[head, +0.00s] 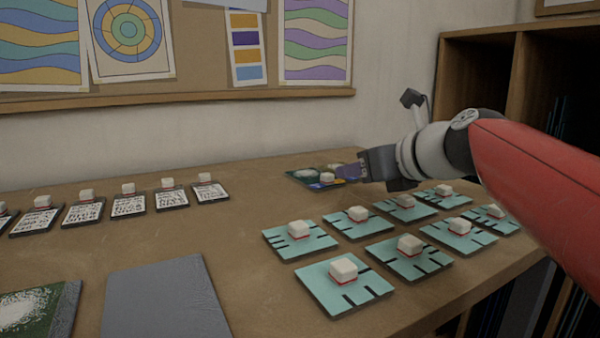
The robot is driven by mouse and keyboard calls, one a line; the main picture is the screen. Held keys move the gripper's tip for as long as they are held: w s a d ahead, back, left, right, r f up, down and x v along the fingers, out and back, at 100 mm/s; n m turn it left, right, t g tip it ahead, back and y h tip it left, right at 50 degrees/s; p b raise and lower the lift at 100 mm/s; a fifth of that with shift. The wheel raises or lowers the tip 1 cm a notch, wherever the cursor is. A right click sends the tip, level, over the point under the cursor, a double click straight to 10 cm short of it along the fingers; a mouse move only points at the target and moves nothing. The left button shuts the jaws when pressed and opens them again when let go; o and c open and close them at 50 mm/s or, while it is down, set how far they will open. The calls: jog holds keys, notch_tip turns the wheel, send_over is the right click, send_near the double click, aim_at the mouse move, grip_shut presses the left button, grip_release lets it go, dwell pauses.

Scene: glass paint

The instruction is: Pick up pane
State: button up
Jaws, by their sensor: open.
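A small dark, colourfully patterned pane (304,175) lies flat near the back edge of the table, partly hidden by my gripper. A pale knob (326,178) stands on it. My gripper (343,172) reaches in from the right, low at the pane's right side, with its purple-grey fingertips close to the knob. The gripper is open; I cannot tell whether a finger touches the pane or the knob. Several teal square plates (320,302) with dark slots and white red-banded knobs lie in front of the gripper.
A row of dark-framed cards (128,206) with white knobs runs along the left. A grey sheet (165,300) and a green-and-white textured panel (45,315) lie at front left. The middle of the wooden table (215,235) is clear. A wooden shelf (480,60) stands at right.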

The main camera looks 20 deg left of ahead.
aim_at(330, 175)
jog(key=x, duration=0.7)
jog(key=shift+a+f, duration=0.25)
jog(key=shift+a, duration=0.15)
jog(key=shift+c, duration=0.3)
grip_shut()
